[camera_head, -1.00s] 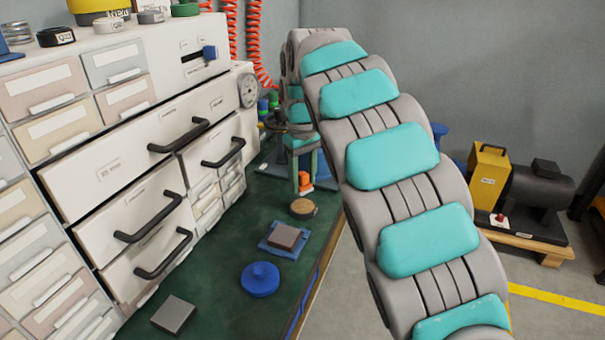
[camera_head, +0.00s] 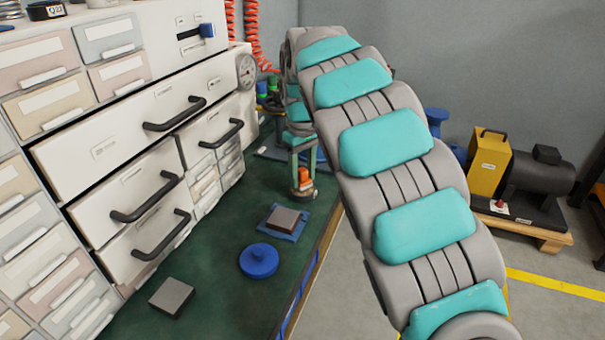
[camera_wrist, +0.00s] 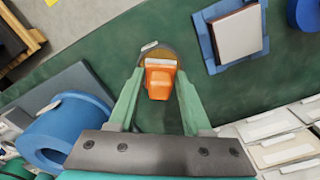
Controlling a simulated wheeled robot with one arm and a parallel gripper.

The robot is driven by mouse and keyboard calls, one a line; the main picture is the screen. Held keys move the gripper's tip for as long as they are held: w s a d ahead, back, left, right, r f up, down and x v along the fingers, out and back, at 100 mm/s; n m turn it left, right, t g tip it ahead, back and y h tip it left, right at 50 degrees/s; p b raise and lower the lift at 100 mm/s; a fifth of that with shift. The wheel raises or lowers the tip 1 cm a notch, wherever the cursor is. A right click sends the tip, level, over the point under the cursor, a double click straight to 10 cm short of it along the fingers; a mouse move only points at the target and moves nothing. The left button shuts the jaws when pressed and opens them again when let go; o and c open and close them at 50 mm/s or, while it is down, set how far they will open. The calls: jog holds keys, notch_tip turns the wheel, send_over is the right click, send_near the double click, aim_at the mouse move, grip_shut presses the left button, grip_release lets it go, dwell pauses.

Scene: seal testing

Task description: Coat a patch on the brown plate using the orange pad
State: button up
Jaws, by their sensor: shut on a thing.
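My gripper (camera_head: 303,176) is shut on the orange pad (camera_wrist: 159,80), which sits between its two green fingers in the wrist view. The pad is also seen at the fingertips in the head view (camera_head: 305,179). Just under it is a small round dish (camera_wrist: 155,48), mostly covered by the pad and fingers; whether they touch I cannot tell. The brown plate (camera_head: 283,218) lies on a blue tray (camera_head: 296,237), nearer me than the dish. The wrist view shows the plate (camera_wrist: 238,34) at upper right, apart from my gripper.
A blue round knobbed lid (camera_head: 259,261) and a grey square block (camera_head: 172,297) lie on the green bench top (camera_head: 225,300). White drawers with black handles (camera_head: 147,200) line the left side. The bench edge is on the right, with floor beyond.

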aim_at(303, 170)
jog(key=shift+f+b, duration=0.3)
jog(key=shift+f, duration=0.3)
dwell(1.6)
jog(key=shift+r, duration=0.1)
jog(key=shift+r+p, duration=1.4)
jog(key=shift+r, duration=2.05)
jog(key=shift+s, duration=0.1)
